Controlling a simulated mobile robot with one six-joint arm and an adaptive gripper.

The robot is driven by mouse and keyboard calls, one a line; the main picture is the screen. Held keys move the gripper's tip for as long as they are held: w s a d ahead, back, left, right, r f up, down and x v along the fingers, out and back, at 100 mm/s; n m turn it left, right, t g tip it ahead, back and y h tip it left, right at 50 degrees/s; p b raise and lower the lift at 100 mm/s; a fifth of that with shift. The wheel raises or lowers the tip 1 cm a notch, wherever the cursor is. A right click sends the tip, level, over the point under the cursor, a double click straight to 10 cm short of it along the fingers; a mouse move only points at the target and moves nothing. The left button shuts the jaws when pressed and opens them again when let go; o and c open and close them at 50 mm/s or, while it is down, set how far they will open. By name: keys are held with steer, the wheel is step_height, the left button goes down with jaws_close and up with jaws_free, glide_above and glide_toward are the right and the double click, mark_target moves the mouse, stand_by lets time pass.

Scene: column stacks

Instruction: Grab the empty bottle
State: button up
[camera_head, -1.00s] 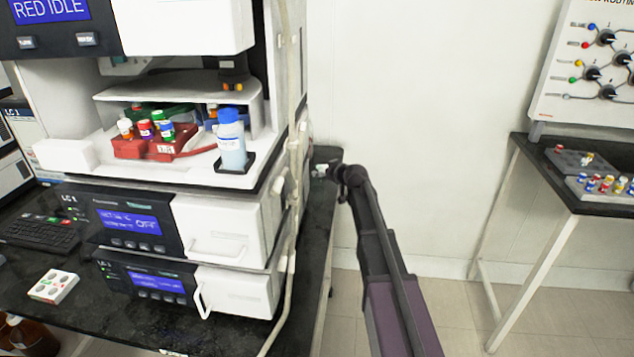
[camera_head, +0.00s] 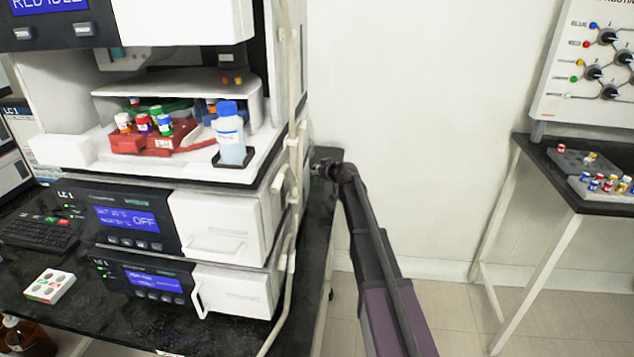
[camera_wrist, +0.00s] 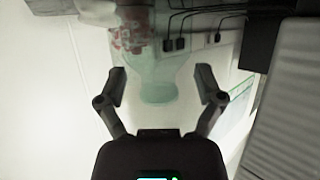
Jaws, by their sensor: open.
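A clear, pale green, see-through bottle (camera_wrist: 157,88) shows in the wrist view, with its rounded end towards my gripper. My gripper (camera_wrist: 160,78) is open, with one finger on each side of the bottle in the picture. I see no finger closed on it, and I cannot tell how deep it sits between them. In the head view my arm reaches to the right side of the instrument stack, and the fingers are hidden there. I cannot make out the clear bottle in the head view.
The instrument stack (camera_head: 225,222) stands on a dark bench (camera_head: 110,318). A blue-capped bottle (camera_head: 230,135) and a red vial rack (camera_head: 150,140) sit in its bay. A pale tube (camera_head: 293,175) runs down its side. A second bench (camera_head: 595,185) stands at the right; floor between is clear.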

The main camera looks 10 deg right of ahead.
stand_by(0.4)
steer(key=shift+s+d+r, duration=0.1)
steer(key=shift+s, duration=0.05)
jaws_close()
steer(key=shift+r+p, duration=0.2)
steer(key=shift+p, duration=0.1)
step_height(320, 180, up, 3)
steer(key=p, duration=0.3)
steer(key=shift+r, duration=0.2)
steer(key=s+d, duration=0.3)
steer(key=s, duration=0.4)
steer(key=s+d+r+p, duration=0.1)
steer(key=s+d, duration=0.2)
steer(key=s, duration=0.4)
steer(key=shift+s, duration=0.3)
steer(key=shift+d, duration=0.1)
